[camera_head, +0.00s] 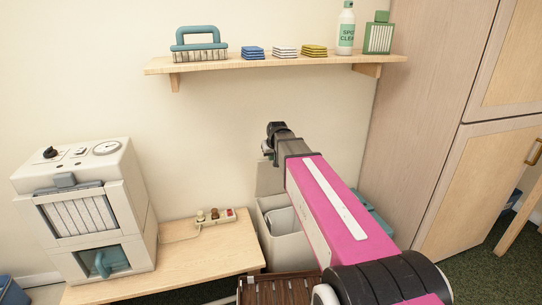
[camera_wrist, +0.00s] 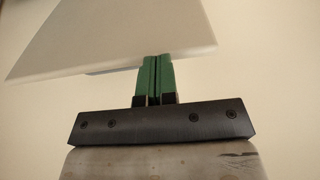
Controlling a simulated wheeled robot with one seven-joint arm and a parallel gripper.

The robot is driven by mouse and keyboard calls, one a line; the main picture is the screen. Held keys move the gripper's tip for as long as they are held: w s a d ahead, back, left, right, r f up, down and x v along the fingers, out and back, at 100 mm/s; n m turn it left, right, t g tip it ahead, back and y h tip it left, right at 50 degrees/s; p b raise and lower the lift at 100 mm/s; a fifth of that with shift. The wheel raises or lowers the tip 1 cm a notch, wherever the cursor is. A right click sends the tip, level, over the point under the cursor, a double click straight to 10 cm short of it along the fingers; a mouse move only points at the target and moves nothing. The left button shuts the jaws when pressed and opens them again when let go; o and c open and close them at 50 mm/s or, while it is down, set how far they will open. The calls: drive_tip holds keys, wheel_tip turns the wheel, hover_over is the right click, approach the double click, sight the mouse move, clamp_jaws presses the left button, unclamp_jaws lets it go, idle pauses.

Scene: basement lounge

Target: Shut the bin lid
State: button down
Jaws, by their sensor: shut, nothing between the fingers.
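The bin (camera_head: 285,245) is a pale box on the floor beside the low wooden table, partly hidden by my arm. Its lid (camera_head: 268,178) stands open, tilted up at the back of the bin near the wall. My gripper (camera_head: 268,150) is by the lid's upper edge in the head view; its fingertips are hard to make out there. In the wrist view the green fingers (camera_wrist: 154,77) are shut together with nothing between them. Their tips overlap the edge of a pale flat panel (camera_wrist: 115,38), which looks like the lid. I cannot tell whether they touch it.
A white machine (camera_head: 90,210) and a power strip (camera_head: 215,217) are on the low table (camera_head: 190,255). A tall cabinet (camera_head: 435,130) stands at right.

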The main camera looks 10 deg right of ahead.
drive_tip(key=shift+s+f, duration=0.15)
drive_tip(key=shift+s, duration=0.15)
drive_tip(key=shift+s, duration=0.1)
drive_tip(key=shift+s+d+f, duration=0.2)
drive_tip(key=shift+s+f, duration=0.2)
drive_tip(key=shift+s, duration=0.4)
drive_tip(key=shift+s, duration=0.1)
drive_tip(key=shift+s+d+f, duration=0.2)
drive_tip(key=shift+s+f, duration=0.25)
drive_tip(key=shift+s, duration=0.3)
drive_tip(key=shift+s, duration=0.1)
drive_tip(key=shift+s+d+f, duration=0.15)
drive_tip(key=shift+s+f, duration=0.4)
drive_tip(key=shift+s, duration=0.25)
drive_tip(key=shift+s, duration=0.1)
